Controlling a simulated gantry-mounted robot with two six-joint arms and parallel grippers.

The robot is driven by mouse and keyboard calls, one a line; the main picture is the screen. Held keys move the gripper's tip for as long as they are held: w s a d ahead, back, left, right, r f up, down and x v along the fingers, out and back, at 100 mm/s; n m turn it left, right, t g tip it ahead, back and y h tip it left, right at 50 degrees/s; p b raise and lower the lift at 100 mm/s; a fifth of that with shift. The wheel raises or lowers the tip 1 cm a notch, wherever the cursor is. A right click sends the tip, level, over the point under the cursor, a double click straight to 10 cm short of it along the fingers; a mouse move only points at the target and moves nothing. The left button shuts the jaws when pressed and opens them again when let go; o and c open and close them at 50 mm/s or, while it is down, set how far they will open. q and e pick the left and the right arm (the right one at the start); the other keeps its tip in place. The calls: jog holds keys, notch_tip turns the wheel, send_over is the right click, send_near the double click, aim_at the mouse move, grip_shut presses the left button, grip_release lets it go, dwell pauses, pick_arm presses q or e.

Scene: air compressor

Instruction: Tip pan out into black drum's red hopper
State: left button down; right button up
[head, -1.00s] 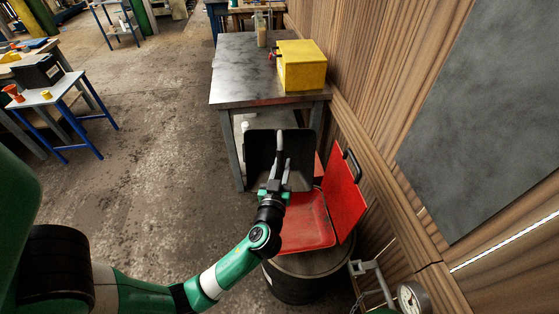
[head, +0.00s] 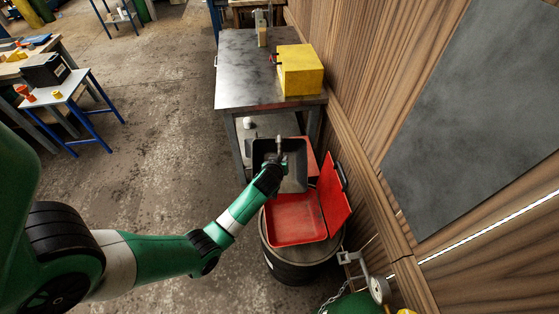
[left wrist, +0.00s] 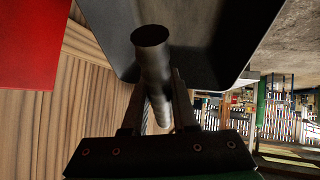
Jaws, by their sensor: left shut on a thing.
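My left gripper (head: 275,162) is shut on the bar-like handle of a dark grey pan (head: 294,172). The pan is at the far edge of the red hopper (head: 296,222), with its inside partly facing the head camera; I cannot tell whether anything is in it. The hopper is an open tray on top of the black drum (head: 292,268). Its red lid (head: 334,196) stands raised on the right. In the left wrist view the fingers (left wrist: 158,100) clasp the round handle (left wrist: 152,50), with the pan (left wrist: 262,25) beyond. My right gripper is not in view.
A metal-topped table (head: 245,80) with a yellow box (head: 300,70) stands behind the drum. A wood-panelled wall (head: 345,60) closes the right side. A gauge (head: 379,289) is at the lower right.

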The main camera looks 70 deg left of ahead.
pick_arm(q)
jog(key=a+f+h, duration=0.1)
jog(key=w+a+f+g+h, duration=0.1)
jog(key=a+h, duration=0.1)
jog(key=a+f+g+h, duration=0.1)
jog(key=h, duration=0.1)
jog(key=shift+w+a+f+n+p, duration=0.1)
jog(key=shift+w+a+n+p, duration=0.2)
jog(key=shift+w+a+p, duration=0.1)
jog(key=shift+a, duration=0.1)
jog(key=shift+h, duration=0.3)
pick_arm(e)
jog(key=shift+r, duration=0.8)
